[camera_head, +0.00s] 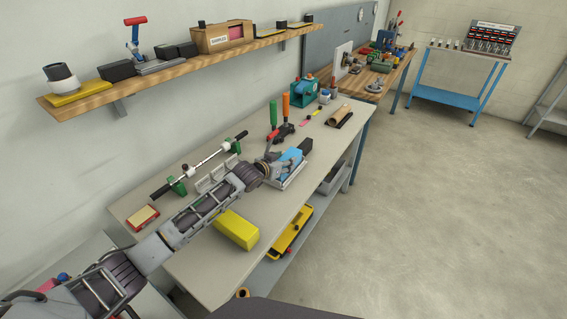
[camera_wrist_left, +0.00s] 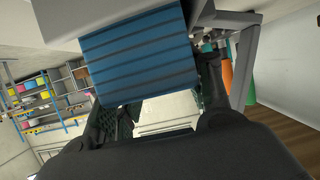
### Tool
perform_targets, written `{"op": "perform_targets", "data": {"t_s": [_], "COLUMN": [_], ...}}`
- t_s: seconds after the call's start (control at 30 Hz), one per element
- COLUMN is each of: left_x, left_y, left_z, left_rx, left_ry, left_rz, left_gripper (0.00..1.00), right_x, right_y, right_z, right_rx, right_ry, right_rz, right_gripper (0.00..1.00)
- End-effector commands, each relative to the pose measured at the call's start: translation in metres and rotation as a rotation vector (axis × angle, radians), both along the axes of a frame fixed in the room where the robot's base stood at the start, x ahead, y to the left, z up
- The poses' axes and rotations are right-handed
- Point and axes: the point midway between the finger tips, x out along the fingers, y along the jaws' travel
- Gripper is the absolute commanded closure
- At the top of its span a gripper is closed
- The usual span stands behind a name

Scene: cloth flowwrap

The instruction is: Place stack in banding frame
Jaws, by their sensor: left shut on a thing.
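The blue cloth stack (camera_head: 288,157) is at my left gripper (camera_head: 298,152) in the head view, over a pale grey frame or tray (camera_head: 292,178) on the bench. In the left wrist view the folded layers of the stack (camera_wrist_left: 138,55) show as ridges between the two dark fingers of my left gripper (camera_wrist_left: 160,92), which is shut on it. A grey upright bar (camera_wrist_left: 243,68) stands close beside the stack there. I cannot tell whether the stack touches the frame's base. My right gripper is not in view.
A yellow block (camera_head: 236,229) lies on the bench (camera_head: 205,262) in front of my arm. A rod on green stands (camera_head: 205,160) lies behind it. Green and orange handled clamps (camera_head: 279,112) stand beyond the stack. A wooden shelf (camera_head: 185,70) hangs on the wall.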

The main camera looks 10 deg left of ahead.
Motion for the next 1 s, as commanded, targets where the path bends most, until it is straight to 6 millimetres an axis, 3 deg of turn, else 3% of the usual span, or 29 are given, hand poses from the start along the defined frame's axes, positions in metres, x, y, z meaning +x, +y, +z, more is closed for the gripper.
{"op": "perform_targets", "data": {"t_s": [0.47, 0.5, 0.63, 1.0], "left_x": [-0.0001, -0.0001, -0.0002, 0.0000], "left_y": [-0.0002, -0.0001, 0.0000, -0.0001], "left_z": [-0.0052, -0.0053, -0.0053, -0.0044], "left_rx": [0.000, 0.000, 0.000, 0.000], "left_ry": [0.000, 0.000, 0.000, 0.000], "left_rz": [0.000, 0.000, 0.000, 0.000], "left_gripper": [0.75, 0.46, 0.30, 0.28], "right_x": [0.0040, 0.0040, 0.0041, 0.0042], "right_y": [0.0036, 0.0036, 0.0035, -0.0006], "right_z": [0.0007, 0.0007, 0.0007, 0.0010], "right_rx": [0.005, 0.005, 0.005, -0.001], "right_ry": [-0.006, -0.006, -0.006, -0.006], "right_rz": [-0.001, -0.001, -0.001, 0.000], "right_gripper": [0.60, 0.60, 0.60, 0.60]}}
